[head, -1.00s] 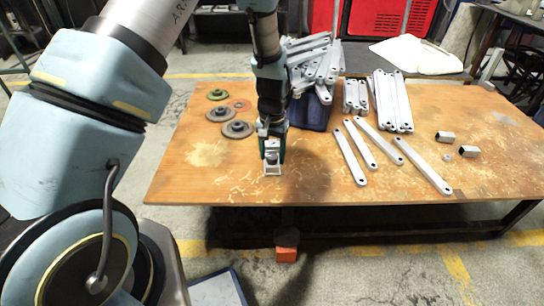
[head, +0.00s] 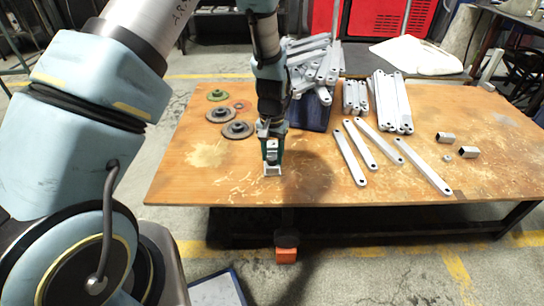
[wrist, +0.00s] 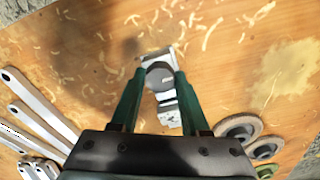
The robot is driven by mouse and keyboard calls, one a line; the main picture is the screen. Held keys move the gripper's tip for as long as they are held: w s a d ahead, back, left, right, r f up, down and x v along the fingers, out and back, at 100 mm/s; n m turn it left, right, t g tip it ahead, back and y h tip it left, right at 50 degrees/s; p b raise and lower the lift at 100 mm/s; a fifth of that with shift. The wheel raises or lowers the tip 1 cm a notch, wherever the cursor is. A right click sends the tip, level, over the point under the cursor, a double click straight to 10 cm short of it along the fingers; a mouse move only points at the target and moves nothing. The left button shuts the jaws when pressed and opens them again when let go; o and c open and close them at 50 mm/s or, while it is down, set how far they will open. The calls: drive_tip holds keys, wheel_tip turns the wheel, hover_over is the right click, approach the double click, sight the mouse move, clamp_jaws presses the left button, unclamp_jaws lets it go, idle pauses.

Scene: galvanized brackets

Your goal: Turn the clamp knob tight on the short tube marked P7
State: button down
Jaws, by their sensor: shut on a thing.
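A small bright metal clamp piece (head: 272,171) stands on the wooden table near its front edge. It also shows in the wrist view (wrist: 169,108), where a round grey knob (wrist: 159,76) sits on it. My gripper (head: 272,160) points down over it. In the wrist view, the green fingers of my gripper (wrist: 160,72) are shut on the knob, one on each side. In the head view my gripper hides the knob and most of the piece. No P7 mark is readable.
Grey and green flanged discs (head: 238,130) lie left of my gripper. Flat galvanized bars (head: 350,155) lie to the right, with stacked bars behind and a dark blue bin (head: 312,112). The wooden table (head: 220,185) is bare around the clamp.

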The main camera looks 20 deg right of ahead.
drive_tip(key=m+p, duration=0.1)
drive_tip(key=m, duration=0.4)
drive_tip(key=shift+r+p, duration=0.2)
drive_tip(key=shift+p, duration=0.2)
drive_tip(key=m+p, duration=0.1)
drive_tip(key=m, duration=0.3)
drive_tip(key=shift+a+m+p, duration=0.1)
drive_tip(key=shift+m+p, duration=0.3)
drive_tip(key=m+p, duration=0.2)
drive_tip(key=m, duration=0.2)
drive_tip(key=shift+r+m, duration=0.1)
drive_tip(key=shift+m, duration=0.3)
drive_tip(key=shift+m+p, duration=0.4)
drive_tip(key=shift+m, duration=0.5)
drive_tip(key=shift+f+m, duration=0.3)
drive_tip(key=shift+m, duration=0.5)
drive_tip(key=shift+c, duration=2.4)
unclamp_jaws()
